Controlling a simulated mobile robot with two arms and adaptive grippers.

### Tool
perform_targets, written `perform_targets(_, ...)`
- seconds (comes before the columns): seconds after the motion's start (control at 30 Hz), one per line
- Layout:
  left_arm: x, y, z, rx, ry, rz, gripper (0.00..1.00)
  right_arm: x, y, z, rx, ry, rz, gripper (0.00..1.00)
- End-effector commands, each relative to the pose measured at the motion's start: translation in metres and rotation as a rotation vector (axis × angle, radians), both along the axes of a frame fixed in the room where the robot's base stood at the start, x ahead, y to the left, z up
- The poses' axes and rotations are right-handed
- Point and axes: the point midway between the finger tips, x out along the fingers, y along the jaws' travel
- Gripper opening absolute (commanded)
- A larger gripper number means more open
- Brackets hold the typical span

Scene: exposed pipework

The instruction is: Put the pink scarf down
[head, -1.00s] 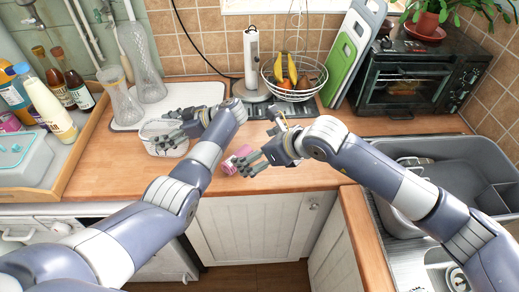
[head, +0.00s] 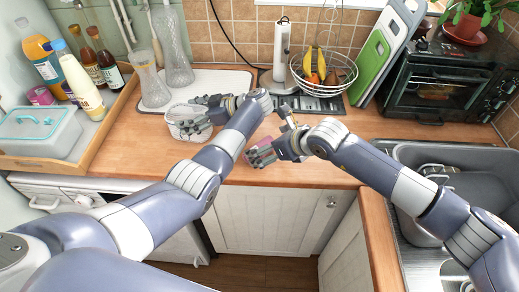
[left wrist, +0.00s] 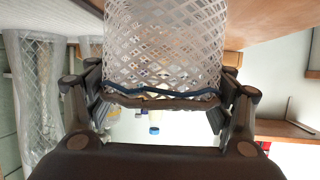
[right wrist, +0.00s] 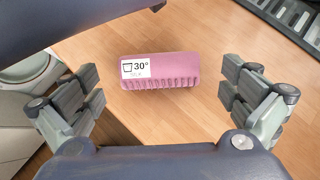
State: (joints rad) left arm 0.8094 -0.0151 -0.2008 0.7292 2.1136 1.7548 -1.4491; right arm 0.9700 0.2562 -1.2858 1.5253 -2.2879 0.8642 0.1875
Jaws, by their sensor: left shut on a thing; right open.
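The pink scarf (right wrist: 178,72) lies folded on the wooden counter (right wrist: 190,130), with a white "30°" label at its left end. The right wrist view shows it between and beyond the spread fingers of my right gripper (right wrist: 160,95), with clear gaps on both sides. In the head view the scarf (head: 251,147) is mostly hidden behind my right gripper (head: 264,154). My left gripper (head: 197,113) is shut on a white lattice basket (head: 186,130). The basket's mesh wall (left wrist: 165,45) and dark rim band fill the middle of the left wrist view.
A wooden tray (head: 85,160) with bottles and a blue-grey box stands at left. A white mat (head: 215,82) with glass vases, a fruit bowl (head: 322,78) and a toaster oven (head: 430,85) line the back. The sink (head: 395,225) is at right. The counter's front strip is clear.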

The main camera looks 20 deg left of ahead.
Motion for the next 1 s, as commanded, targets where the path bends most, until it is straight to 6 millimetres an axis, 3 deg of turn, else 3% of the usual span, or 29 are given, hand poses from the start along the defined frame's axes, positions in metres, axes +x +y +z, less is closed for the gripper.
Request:
perform_targets(0.3,-0.002,0.0,-0.005,-0.007,0.008,0.001,0.52,0.013,0.027,-0.027,0.0,0.002,0.0,1.0)
perform_targets(0.67,-0.002,0.0,-0.005,-0.007,0.008,0.001,0.52,0.016,0.031,-0.034,0.0,0.001,0.001,1.0)
perform_targets(0.87,-0.002,0.0,-0.005,-0.007,0.008,0.001,0.52,0.016,0.031,-0.034,0.0,0.001,0.001,0.59)
perform_targets(1.0,-0.002,0.0,-0.005,-0.007,0.008,0.001,0.52,0.016,0.031,-0.033,0.0,0.001,0.001,0.54)
